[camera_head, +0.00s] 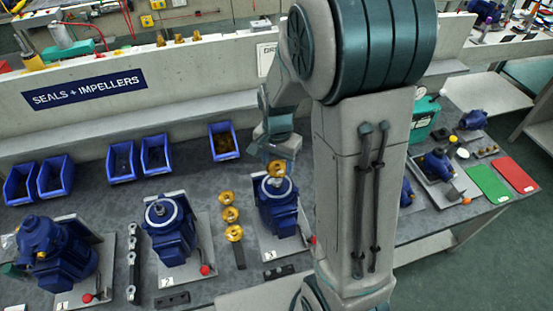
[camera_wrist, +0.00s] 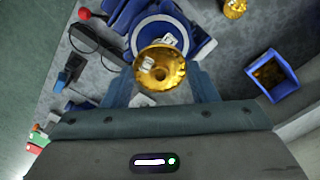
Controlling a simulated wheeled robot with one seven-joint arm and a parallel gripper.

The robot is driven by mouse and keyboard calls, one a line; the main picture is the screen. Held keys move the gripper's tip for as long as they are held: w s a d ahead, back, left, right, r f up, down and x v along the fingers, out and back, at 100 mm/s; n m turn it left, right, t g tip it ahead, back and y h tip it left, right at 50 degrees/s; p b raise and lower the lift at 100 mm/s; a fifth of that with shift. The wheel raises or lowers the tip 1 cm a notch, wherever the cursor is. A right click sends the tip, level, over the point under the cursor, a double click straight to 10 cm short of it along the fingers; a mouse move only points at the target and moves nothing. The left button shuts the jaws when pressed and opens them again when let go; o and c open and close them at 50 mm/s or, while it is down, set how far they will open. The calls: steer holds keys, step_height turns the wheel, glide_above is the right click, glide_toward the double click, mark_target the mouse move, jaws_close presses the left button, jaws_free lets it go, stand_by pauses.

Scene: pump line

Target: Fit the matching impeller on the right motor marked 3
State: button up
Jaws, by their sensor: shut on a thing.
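My gripper (camera_head: 277,155) is shut on a gold impeller (camera_head: 277,169). In the wrist view the impeller (camera_wrist: 160,70) sits between the two fingers (camera_wrist: 160,84); its small pale tag is too small to read. Below it stands a blue motor (camera_head: 279,212) on a plate with a plaque that seems to read 3. The motor's round face with a pale ring also shows in the wrist view (camera_wrist: 142,27), partly hidden by the impeller. The impeller overlaps the motor's top in the head view; I cannot tell whether they touch.
Three gold impellers (camera_head: 229,214) stand in a row left of this motor. Motors marked 2 (camera_head: 170,235) and 1 (camera_head: 55,260) are farther left. Several blue bins line the wall; one (camera_head: 223,142) holds something gold. A red knob (camera_head: 312,239) sits by the plate.

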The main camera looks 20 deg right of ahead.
steer(key=shift+f+b, duration=1.25)
steer(key=shift+f, duration=0.7)
steer(key=shift+a+f+b, duration=0.1)
steer(key=shift+f+b, duration=0.15)
steer(key=shift+b, duration=0.05)
steer(key=o, duration=1.5)
steer(key=shift+o, duration=0.2)
steer(key=shift+r, duration=0.15)
steer(key=shift+r+p, duration=3.4)
steer(key=shift+r, duration=1)
steer(key=shift+s, duration=0.1)
